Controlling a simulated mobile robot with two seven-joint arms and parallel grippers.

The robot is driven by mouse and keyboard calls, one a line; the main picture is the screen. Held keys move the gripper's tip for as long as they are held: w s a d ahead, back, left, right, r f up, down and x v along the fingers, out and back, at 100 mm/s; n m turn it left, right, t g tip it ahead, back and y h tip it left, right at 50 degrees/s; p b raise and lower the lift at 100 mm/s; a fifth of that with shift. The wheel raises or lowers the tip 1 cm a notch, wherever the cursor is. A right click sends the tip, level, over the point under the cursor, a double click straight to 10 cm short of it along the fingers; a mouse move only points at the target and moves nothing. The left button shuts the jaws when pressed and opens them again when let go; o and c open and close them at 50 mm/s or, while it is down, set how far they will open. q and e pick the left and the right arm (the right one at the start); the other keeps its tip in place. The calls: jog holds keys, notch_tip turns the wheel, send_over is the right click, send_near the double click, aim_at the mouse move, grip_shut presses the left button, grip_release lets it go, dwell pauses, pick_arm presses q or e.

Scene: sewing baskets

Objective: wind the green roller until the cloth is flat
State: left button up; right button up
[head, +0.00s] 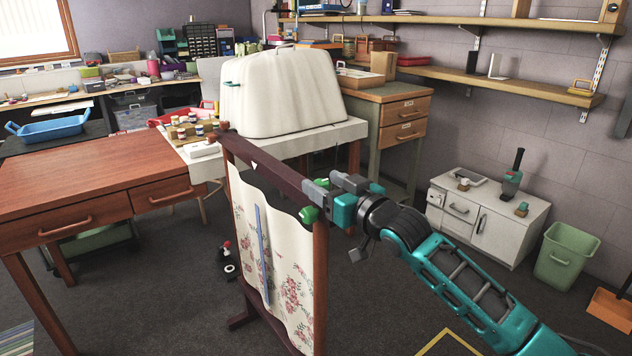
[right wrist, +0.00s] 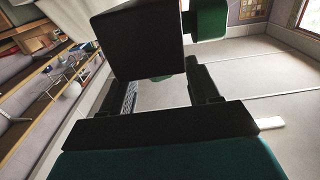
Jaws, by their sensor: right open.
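The cloth (head: 280,270), cream with pink flowers, hangs from a dark red wooden frame (head: 262,165). Its top edge and sides are wavy, and a long blue strip (head: 263,255) runs down it. A green knob (head: 309,214), seemingly part of the green roller, shows at the frame's near top corner. My right gripper (head: 334,186) is open at that corner, close to the knob; I cannot tell whether it touches. In the right wrist view a dark block (right wrist: 137,40) with a green piece (right wrist: 207,18) lies before the open fingers. My left gripper is not in view.
A red-brown desk (head: 90,190) stands left of the frame. Behind it, a table holds a large cream cover (head: 285,90) and small jars. A white cabinet (head: 488,215) and green bin (head: 566,255) stand right. Carpet is clear around the frame, except small items at its left.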

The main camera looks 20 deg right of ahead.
jog(key=shift+x, duration=1.8)
jog(key=c, duration=1)
jog(key=shift+o, duration=0.2)
jog(key=shift+a+r+m+h+p, duration=0.15)
jog(key=shift+r+m+h+p, duration=0.2)
jog(key=shift+h+p, duration=0.3)
jog(key=shift+f+m+t+h+p, duration=0.1)
jog(key=shift+m+t+h+p, duration=0.3)
jog(key=shift+m+h+p, duration=0.55)
jog(key=h, duration=0.1)
jog(key=m+h, duration=0.1)
jog(key=shift+d+h, duration=0.3)
jog(key=shift+d+f+m+h+b, duration=0.15)
jog(key=shift+m+h+b, duration=0.15)
jog(key=shift+m+h, duration=0.4)
jog(key=shift+h, duration=0.3)
